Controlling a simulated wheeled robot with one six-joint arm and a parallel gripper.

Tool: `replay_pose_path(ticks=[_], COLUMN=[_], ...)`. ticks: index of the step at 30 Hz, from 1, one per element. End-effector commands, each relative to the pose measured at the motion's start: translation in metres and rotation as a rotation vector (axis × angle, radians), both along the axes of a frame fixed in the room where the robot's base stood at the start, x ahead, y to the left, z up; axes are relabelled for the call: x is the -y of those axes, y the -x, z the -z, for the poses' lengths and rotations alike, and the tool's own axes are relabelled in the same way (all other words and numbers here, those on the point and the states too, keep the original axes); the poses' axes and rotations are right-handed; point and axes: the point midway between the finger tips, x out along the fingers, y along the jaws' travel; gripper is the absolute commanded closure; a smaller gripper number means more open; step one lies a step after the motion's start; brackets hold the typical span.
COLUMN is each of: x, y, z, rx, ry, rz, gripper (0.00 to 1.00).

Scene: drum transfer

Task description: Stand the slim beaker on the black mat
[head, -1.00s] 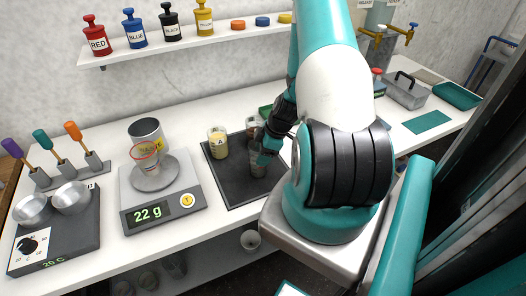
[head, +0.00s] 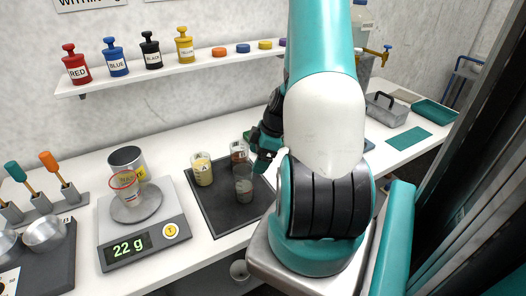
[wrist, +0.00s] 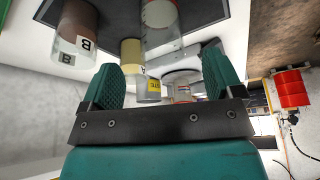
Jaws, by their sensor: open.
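The slim beaker (head: 243,184), clear grey glass, stands upright on the black mat (head: 222,218), near its right side. In the wrist view the beaker (wrist: 160,35) shows at the top, beyond and between the fingers, with reddish-brown at its base end. My gripper (head: 262,162) is just right of the beaker in the head view and looks apart from it. In the wrist view my gripper (wrist: 160,85) has its teal fingers wide apart, with nothing held between them. The fingertips are partly hidden by my arm in the head view.
Beaker A (head: 202,169), yellowish, and beaker B (head: 239,152), brownish, stand close behind the slim beaker. The mat's front is clear.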

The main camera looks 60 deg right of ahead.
Motion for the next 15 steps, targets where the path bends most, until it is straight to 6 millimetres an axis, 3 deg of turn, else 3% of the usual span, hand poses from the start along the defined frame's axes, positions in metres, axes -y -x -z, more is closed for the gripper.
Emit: replay_pose_path(ticks=[6,15], x=[0.007,0.007], y=[0.009,0.01], z=[-0.026,-0.035], rx=[0.001,-0.001], ry=[0.001,-0.002], rz=[0.001,-0.002], gripper=[0.14,0.14])
